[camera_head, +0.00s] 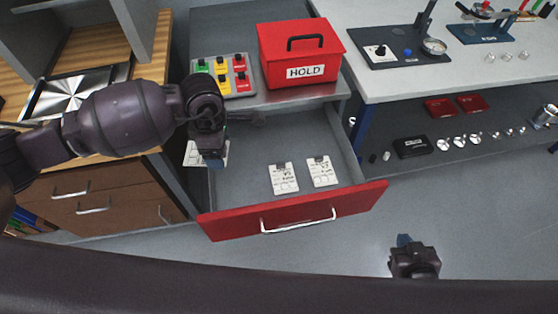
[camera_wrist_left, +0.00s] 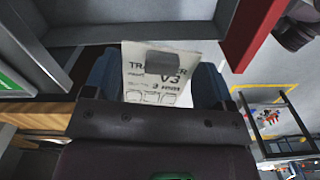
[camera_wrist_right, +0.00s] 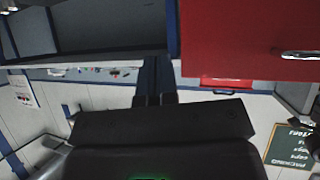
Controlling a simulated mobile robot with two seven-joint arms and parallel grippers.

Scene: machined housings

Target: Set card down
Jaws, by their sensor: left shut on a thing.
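A white card (camera_wrist_left: 160,75) with printed text, "V3" and a grey clip shows between the fingers in the left wrist view. My left gripper (camera_wrist_left: 158,85) is shut on it. In the head view, my left gripper (camera_head: 212,162) is at the left side of the open drawer and partly hides the card (camera_head: 190,154). Whether the card touches the drawer I cannot tell. Two similar cards (camera_head: 284,177) (camera_head: 320,171) lie flat on the drawer floor (camera_head: 250,155). My right gripper (camera_head: 405,241) is low at the right over the floor, its fingers appearing together with nothing between them in the right wrist view (camera_wrist_right: 155,75).
The drawer's red front (camera_head: 295,211) has a silver handle. A wooden cabinet (camera_head: 115,195) is at the left. The drawer floor beside the two lying cards is bare.

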